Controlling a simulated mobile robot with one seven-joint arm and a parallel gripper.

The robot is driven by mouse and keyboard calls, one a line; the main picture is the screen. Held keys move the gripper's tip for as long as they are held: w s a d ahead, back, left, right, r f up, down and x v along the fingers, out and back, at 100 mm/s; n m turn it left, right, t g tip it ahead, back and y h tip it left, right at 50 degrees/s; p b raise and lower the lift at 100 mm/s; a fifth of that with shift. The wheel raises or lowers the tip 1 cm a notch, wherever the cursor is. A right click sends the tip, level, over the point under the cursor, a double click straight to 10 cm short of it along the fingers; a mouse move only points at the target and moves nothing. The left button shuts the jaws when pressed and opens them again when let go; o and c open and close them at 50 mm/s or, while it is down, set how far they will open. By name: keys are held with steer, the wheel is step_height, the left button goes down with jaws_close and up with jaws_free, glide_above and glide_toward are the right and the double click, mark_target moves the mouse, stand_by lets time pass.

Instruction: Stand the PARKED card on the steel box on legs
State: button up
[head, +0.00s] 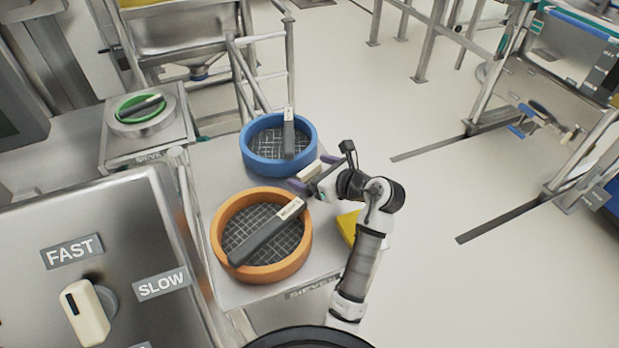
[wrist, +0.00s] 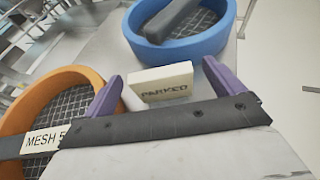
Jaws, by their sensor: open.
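The PARKED card (wrist: 160,82) is a cream block with dark lettering on its front face. In the wrist view it is between the two purple fingers of my gripper (wrist: 163,78), with a small gap on each side. In the head view the card (head: 310,171) is pale, beside the blue sieve, at the end of my gripper (head: 309,174). My gripper is open, and the arm partly hides the area around the card. A steel box on a frame with legs (head: 185,30) stands at the upper left, its top cut off by the picture edge.
A blue sieve (head: 308,133) and an orange sieve (head: 217,222), each with a dark bar across it, stand on the table close to my gripper. A yellow object (head: 347,226) is beside my arm. A FAST/SLOW panel (head: 120,225) fills the lower left.

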steer(key=shift+x, duration=0.75)
steer(key=c, duration=1.2)
